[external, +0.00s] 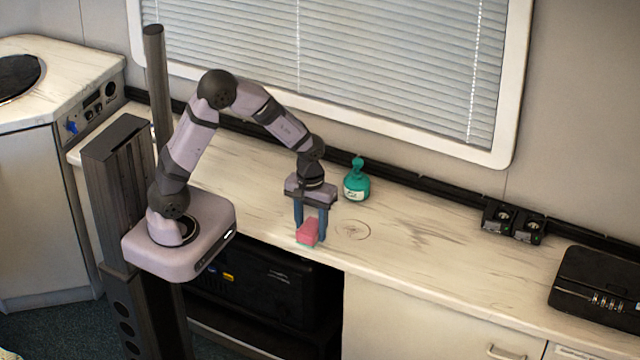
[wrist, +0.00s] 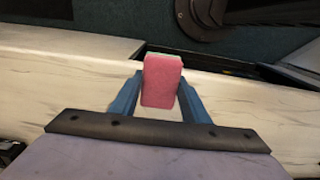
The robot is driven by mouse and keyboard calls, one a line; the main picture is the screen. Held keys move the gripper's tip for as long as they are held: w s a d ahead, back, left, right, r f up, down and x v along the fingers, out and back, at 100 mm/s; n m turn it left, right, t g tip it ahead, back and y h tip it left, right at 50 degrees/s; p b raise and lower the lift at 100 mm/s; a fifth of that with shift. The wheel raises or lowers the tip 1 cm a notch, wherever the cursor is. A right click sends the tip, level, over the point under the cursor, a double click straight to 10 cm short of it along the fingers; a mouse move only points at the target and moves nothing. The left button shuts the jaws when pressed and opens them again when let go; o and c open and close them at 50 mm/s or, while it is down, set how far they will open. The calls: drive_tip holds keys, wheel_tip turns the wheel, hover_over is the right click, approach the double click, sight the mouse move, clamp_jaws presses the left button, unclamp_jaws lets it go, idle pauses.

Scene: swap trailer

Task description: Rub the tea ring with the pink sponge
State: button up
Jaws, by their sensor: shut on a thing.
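The pink sponge (external: 308,233) is between the blue fingers of my gripper (external: 311,228), near the front edge of the worktop. In the wrist view the pink sponge (wrist: 162,82) stands between the two fingers of my gripper (wrist: 161,95), which is shut on it. A thin green layer shows along its far edge. The tea ring (external: 353,230) is a faint brown circle on the pale worktop, just right of the sponge and apart from it. The wrist view does not show the ring.
A green bottle (external: 357,181) stands on the worktop (external: 430,270) behind the ring. Black boxes (external: 513,222) sit along the back rail, and a black case (external: 597,288) lies at the far right. The worktop between ring and case is clear.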

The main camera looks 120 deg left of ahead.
drive_tip(key=shift+s+r+p, duration=0.4)
drive_tip(key=shift+r+p, duration=0.15)
drive_tip(key=shift+p, duration=0.05)
drive_tip(key=shift+n, duration=0.5)
drive_tip(key=a+p, duration=0.2)
drive_tip(key=p, duration=0.1)
drive_tip(key=a+p, duration=0.6)
drive_tip(key=p, duration=0.1)
drive_tip(key=shift+w+a+r, duration=0.15)
drive_tip(key=shift+a+r, duration=0.1)
drive_tip(key=shift+m, duration=0.6)
drive_tip(key=a, duration=0.1)
drive_tip(key=w+a+r, duration=0.2)
drive_tip(key=shift+w+a, duration=0.25)
drive_tip(key=shift+a, duration=0.15)
